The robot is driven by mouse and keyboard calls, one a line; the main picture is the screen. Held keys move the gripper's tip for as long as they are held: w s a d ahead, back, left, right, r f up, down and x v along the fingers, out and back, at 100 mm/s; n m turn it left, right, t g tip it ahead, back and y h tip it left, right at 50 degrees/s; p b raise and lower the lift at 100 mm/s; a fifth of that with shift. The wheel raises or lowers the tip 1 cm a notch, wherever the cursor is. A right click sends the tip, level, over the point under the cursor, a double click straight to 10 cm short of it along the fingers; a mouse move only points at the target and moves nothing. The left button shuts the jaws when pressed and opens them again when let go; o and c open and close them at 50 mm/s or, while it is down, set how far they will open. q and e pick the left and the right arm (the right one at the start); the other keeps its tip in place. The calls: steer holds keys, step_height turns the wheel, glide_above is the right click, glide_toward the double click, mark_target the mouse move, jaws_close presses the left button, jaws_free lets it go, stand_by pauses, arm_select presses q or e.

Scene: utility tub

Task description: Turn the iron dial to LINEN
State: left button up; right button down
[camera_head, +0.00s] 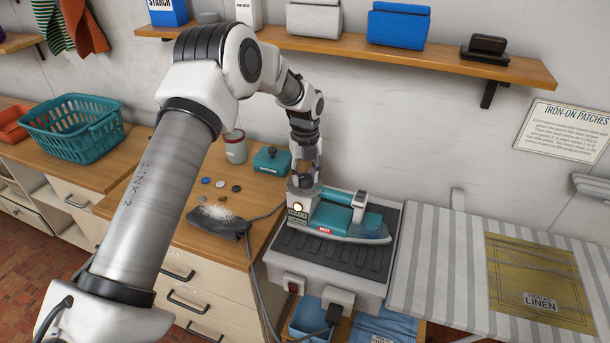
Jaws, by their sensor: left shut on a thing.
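The iron (345,224), teal and white with a red label on its side, rests on a dark ribbed plate on a light grey stand (330,282). My left gripper (305,180) reaches down from above to the iron's left end. It is shut on the iron's dial, which is mostly hidden by the fingers. A small sign and a pale round spot show just below the fingers, too small to read. The dial's setting cannot be read. A yellow-brown cloth (515,268) tagged LINEN lies on the striped ironing board (430,262). My right gripper is out of view.
A dark cloth with white powder (215,221), several small discs, a teal box (272,161) and a can (235,147) stand on the wooden counter left of the iron. A cord runs beside the stand. A teal basket (75,128) stands far left. A loaded shelf (400,55) spans the wall above.

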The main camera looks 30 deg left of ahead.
mark_target(306, 178)
arm_select(q)
steer(key=shift+m, duration=0.5)
steer(key=o, duration=1.2)
steer(key=shift+c, duration=0.2)
steer(key=shift+d, duration=0.1)
step_height(306, 178, up, 12)
